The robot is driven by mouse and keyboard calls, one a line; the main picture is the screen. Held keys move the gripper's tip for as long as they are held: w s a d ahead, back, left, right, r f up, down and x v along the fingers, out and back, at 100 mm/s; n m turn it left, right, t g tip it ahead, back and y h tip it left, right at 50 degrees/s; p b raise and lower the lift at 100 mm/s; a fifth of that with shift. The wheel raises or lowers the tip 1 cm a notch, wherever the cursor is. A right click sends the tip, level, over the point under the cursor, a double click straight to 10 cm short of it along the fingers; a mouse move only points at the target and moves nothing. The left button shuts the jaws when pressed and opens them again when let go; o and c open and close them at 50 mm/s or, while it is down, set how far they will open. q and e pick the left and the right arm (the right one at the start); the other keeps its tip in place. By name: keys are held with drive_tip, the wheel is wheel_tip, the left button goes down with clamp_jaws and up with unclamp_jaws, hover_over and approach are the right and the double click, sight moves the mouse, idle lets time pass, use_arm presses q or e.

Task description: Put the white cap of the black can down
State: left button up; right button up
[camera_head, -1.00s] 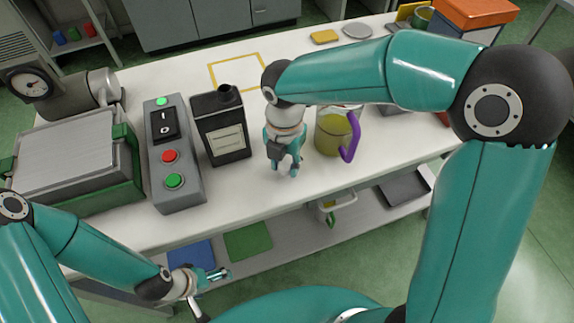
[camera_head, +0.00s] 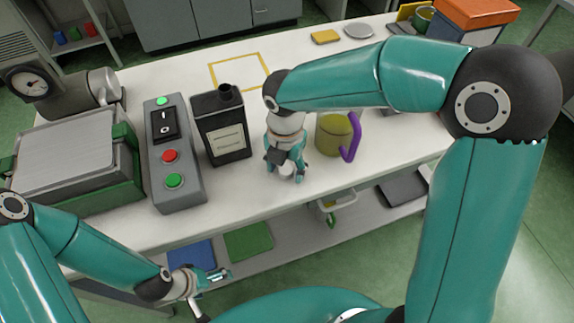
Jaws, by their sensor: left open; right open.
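The black can (camera_head: 221,133) with a pale label stands upright on the white table, its dark spout bare on top. My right gripper (camera_head: 286,174) is low over the table to the right of the can, pointing down, with its fingers open. The small white cap (camera_head: 287,169) shows between its fingertips, at or very near the tabletop; whether a finger touches it I cannot tell. My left gripper (camera_head: 216,276) is open and empty, low in front of the table, away from the can.
A grey control box (camera_head: 187,190) with buttons stands left of the can. A jug (camera_head: 333,137) of yellow-green liquid with a purple handle stands close to the right of my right gripper. A yellow outlined square (camera_head: 239,89) lies behind the can. The front table strip is clear.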

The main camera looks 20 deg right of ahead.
sight(286, 170)
wheel_tip(286, 170, up, 12)
drive_tip(key=shift+r+p, duration=0.15)
drive_tip(key=shift+p, duration=0.25)
drive_tip(key=shift+s, duration=0.1)
idle(0.5)
